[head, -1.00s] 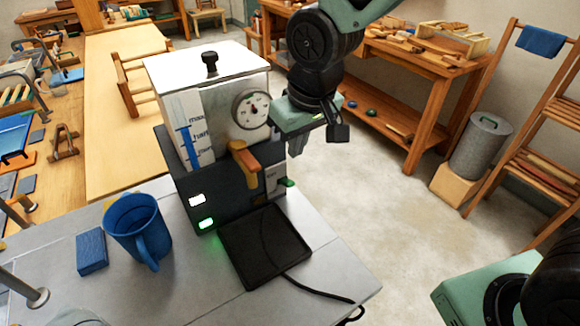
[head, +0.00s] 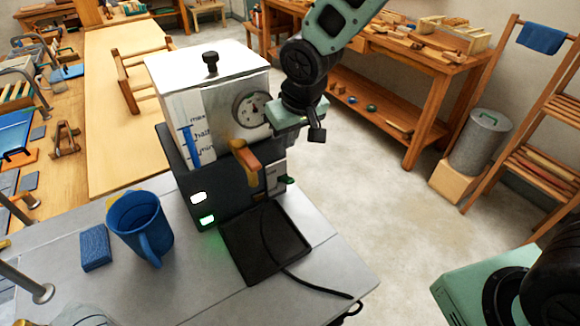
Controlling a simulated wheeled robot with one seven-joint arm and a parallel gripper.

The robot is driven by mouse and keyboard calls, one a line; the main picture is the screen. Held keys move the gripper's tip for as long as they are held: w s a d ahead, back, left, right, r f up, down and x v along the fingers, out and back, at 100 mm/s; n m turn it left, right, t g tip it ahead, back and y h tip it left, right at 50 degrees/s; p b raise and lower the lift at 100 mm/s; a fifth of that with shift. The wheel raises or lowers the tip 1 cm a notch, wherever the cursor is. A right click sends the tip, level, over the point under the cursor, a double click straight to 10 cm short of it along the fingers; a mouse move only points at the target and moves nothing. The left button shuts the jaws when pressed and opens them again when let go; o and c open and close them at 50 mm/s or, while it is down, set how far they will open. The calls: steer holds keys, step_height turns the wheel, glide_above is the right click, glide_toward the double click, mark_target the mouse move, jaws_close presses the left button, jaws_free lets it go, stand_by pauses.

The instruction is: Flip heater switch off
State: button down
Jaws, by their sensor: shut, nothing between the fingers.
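The heater is a boxy urn (head: 215,95) with a white lid, a level scale, a round dial and a wooden tap lever, on a dark base. A white lamp and a green lamp glow on the base's front. A small green-tipped switch (head: 288,180) sticks out low on the right part of the base, beside a pale label plate. My gripper (head: 277,146) is shut and empty, pointing down close to the urn's right side, above the switch. Its fingertips are small and dark here; I cannot tell whether they touch the urn.
A black drip tray (head: 265,245) with a cable lies before the urn on the grey counter (head: 335,262). A blue mug (head: 139,225) and a blue sponge (head: 95,248) stand to the left. Open floor lies to the right, before a wooden workbench (head: 420,85).

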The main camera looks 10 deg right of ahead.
steer(key=p, duration=0.1)
glide_above(288, 178)
steer(key=x, duration=0.4)
steer(key=s+x, duration=0.1)
steer(key=x, duration=0.1)
steer(key=shift+d+f, duration=0.1)
steer(key=shift+f, duration=0.15)
steer(key=shift+s+d+f+p, duration=0.1)
steer(key=shift+s+f+p, duration=0.2)
steer(key=shift+f, duration=0.2)
steer(key=shift+s+d+f+p, duration=0.15)
steer(key=shift+s+f, duration=0.15)
steer(key=shift+f, duration=0.2)
steer(key=shift+s+d+f, duration=0.1)
steer(key=shift+s+f, duration=0.15)
steer(key=shift+f, duration=0.4)
steer(key=shift+f+b, duration=0.2)
steer(key=shift+b, duration=0.55)
